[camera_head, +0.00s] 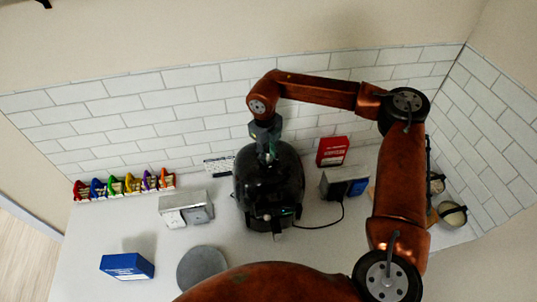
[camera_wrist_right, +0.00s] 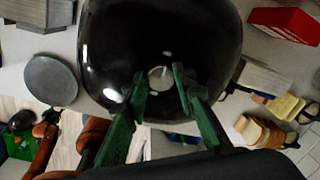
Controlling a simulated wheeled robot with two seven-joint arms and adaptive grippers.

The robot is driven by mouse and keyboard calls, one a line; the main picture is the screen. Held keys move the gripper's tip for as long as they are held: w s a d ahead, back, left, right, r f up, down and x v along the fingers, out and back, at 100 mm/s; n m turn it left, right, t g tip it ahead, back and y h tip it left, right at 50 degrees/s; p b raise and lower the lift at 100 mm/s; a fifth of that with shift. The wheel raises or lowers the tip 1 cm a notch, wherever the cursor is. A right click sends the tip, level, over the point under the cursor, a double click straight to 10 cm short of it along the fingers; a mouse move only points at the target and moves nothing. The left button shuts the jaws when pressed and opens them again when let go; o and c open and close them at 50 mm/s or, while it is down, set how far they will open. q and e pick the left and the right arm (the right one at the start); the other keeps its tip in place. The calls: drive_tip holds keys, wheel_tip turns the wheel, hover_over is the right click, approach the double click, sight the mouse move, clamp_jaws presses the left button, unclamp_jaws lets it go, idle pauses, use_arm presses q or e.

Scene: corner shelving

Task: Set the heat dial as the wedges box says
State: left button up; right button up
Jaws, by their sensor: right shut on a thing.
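A glossy black rounded cooker (camera_head: 268,190) stands on the white counter, and its dark top fills much of the right wrist view (camera_wrist_right: 110,50). A small round silver dial (camera_wrist_right: 160,78) sits on the cooker. My right gripper (camera_head: 266,152) reaches down onto the cooker's top. Its green fingers (camera_wrist_right: 160,88) are shut on the dial, one on each side. The dial's setting marks cannot be read. A red box (camera_head: 332,151) stands behind the cooker to the right, and a blue box (camera_head: 127,266) lies at the front left. Their print is too small to read. My left gripper is not seen.
A grey round plate (camera_head: 202,268) lies left of the cooker. A metal toaster-like block (camera_head: 186,209) and a row of colored packets (camera_head: 123,185) stand farther left. Another grey appliance (camera_head: 343,183) stands close on the right. A tiled wall (camera_head: 150,115) rises behind.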

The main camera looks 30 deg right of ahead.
drive_tip(key=m+b, duration=0.3)
drive_tip(key=shift+f, duration=0.15)
drive_tip(key=m+b, duration=0.2)
drive_tip(key=m, duration=0.3)
drive_tip(key=shift+w, duration=0.1)
drive_tip(key=m+b, duration=0.1)
drive_tip(key=m, duration=0.3)
drive_tip(key=shift+g+b, duration=0.4)
drive_tip(key=m, duration=0.5)
drive_tip(key=shift+d+r+m+y+b, duration=0.2)
drive_tip(key=shift+m+y+b, duration=0.1)
drive_tip(key=shift+b, duration=0.1)
drive_tip(key=o, duration=1.2)
drive_tip(key=shift+c, duration=0.2)
drive_tip(key=shift+a, duration=0.1)
